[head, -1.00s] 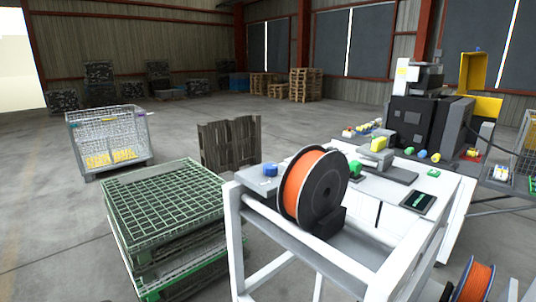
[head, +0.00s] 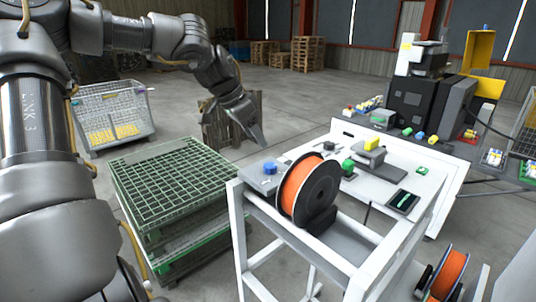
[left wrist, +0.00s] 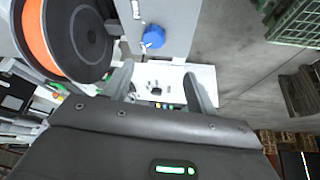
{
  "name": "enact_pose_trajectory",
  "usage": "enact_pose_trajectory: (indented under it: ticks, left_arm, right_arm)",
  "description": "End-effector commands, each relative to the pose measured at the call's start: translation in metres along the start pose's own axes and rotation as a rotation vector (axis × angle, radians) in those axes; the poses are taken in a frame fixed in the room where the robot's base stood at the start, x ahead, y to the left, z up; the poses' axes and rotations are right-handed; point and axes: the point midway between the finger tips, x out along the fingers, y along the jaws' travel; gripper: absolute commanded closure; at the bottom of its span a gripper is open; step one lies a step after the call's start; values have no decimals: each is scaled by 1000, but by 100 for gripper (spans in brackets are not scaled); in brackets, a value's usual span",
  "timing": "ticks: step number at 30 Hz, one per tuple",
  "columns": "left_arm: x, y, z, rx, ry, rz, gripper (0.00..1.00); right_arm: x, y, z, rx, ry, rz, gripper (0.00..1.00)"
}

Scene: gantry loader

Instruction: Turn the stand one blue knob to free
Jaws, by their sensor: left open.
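The blue knob (head: 270,168) sits on the grey plate at the back left corner of a white stand (head: 236,215), beside an orange spool (head: 299,185). In the left wrist view the blue knob (left wrist: 153,37) shows just beyond the fingertips, apart from them. My left gripper (head: 258,142) comes in from the upper left in the head view and hangs above and behind the knob. Its two fingers (left wrist: 158,75) are spread with nothing between them. I cannot read the knob's setting. My right gripper is not in view.
Green mesh crates (head: 175,185) stand stacked left of the stand. A white table (head: 440,175) with a green knob (head: 347,166) and small devices lies behind and right of the spool. A second orange spool (head: 449,275) is at the lower right.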

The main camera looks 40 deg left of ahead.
Motion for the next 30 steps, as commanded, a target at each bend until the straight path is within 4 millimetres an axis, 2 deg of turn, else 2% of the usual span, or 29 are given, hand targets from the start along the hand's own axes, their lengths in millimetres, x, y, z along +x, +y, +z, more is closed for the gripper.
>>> enact_pose_trajectory:
  ticks: [1, 4, 9, 13, 17, 24, 30]
  left_arm:
    - [-8, 9, 0, -3, -35, -15, 43]
    - [-14, 20, 2, -17, -73, -31, 43]
    - [-15, 24, 3, -25, -88, -37, 43]
    - [-8, 24, 3, -23, -90, -35, 43]
    - [9, 23, 4, -23, -90, -33, 43]
    - [54, 21, 8, -24, -91, -34, 43]
    - [80, 20, 10, -23, -88, -35, 43]
  right_arm:
    - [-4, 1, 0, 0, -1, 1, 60]
    - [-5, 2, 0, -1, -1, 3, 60]
    - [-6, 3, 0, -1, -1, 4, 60]
    - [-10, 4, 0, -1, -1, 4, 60]
    - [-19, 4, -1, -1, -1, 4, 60]
    - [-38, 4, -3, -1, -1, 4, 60]
    - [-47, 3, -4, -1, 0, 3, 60]
